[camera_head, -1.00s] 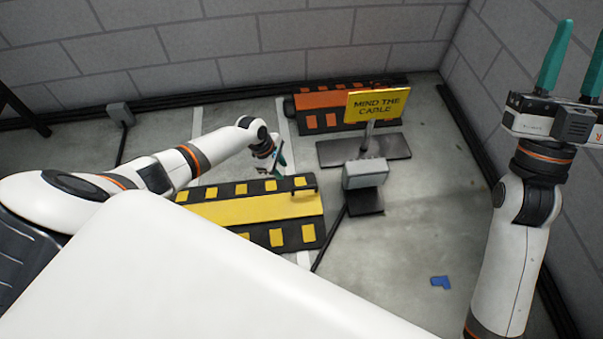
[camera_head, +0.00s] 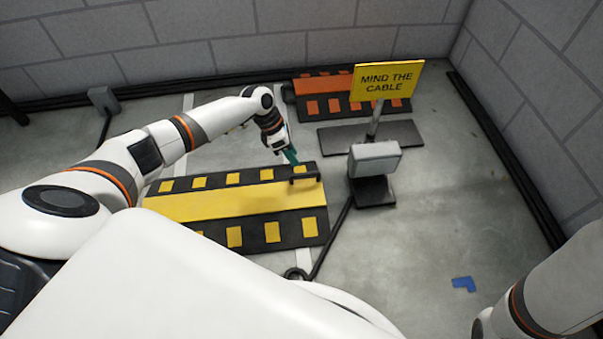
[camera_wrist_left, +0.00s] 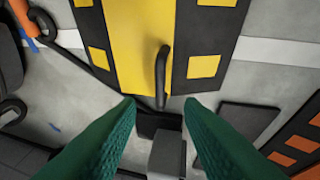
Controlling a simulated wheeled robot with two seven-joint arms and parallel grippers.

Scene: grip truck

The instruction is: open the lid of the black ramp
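The black ramp (camera_head: 268,233) with yellow blocks and a yellow lid (camera_head: 215,204) lies on the floor in the head view, its lid closed. A dark bar handle (camera_head: 305,177) stands at the lid's right end. In the left wrist view the handle (camera_wrist_left: 161,75) rises from the yellow lid (camera_wrist_left: 138,40), ahead of and between my fingers. My left gripper (camera_head: 291,157) is close to the handle in the head view. The wrist view shows its green fingers (camera_wrist_left: 160,125) spread apart with nothing between them. My right gripper is out of view; only part of its arm shows at the lower right.
A yellow sign (camera_head: 387,81) stands on a dark base plate behind a grey box (camera_head: 375,158) on a black foot. An orange and black ramp (camera_head: 325,85) lies near the back wall. A black cable (camera_head: 333,238) runs beside the ramp. A blue piece (camera_head: 463,284) lies on clear floor.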

